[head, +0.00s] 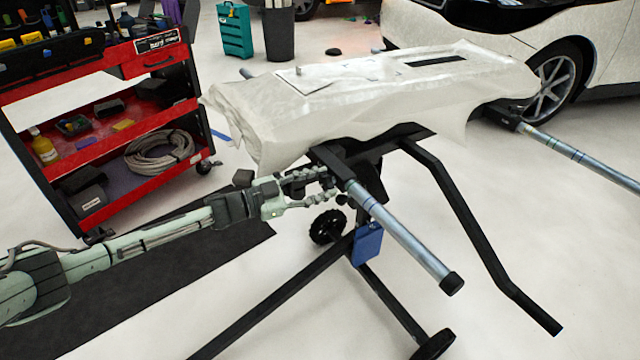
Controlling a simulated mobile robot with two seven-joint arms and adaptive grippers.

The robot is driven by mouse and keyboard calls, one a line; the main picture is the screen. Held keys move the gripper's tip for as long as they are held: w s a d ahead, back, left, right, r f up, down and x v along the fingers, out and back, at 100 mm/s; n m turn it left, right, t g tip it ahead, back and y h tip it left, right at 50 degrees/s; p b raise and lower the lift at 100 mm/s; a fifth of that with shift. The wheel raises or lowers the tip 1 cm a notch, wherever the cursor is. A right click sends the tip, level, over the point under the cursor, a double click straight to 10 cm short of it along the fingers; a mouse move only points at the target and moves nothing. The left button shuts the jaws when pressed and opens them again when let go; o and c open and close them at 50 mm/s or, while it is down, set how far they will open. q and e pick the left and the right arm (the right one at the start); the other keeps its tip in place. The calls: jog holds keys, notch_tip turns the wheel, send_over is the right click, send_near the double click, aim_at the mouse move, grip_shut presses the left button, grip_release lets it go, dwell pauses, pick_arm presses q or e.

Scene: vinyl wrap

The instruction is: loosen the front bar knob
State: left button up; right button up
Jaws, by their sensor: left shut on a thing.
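The stand's front bar (400,232) is a silver tube with a black end cap, sticking out toward the lower right from a black clamp sleeve (330,160). My left gripper (326,185) reaches in from the left, just under and beside this sleeve. Its fingers are closed around the small dark front bar knob (341,198), which is mostly hidden by the fingers and shadow. How far the knob is turned cannot be seen. My right gripper is out of view.
A panel under white wrap (380,100) lies on the stand, its film draping over the edges. A bent black handle (470,225) extends right of the bar. A red tool cart (150,60) stands left. A white car (600,50) is behind. Open floor lies at the lower right.

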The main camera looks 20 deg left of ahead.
pick_arm(q)
jog(key=shift+w+n, duration=0.1)
jog(key=shift+n, duration=1.9)
jog(key=o, duration=1.1)
jog(key=shift+o, duration=0.2)
jog(key=shift+a, duration=0.15)
jog(key=v, duration=1.2)
jog(key=shift+f, duration=0.25)
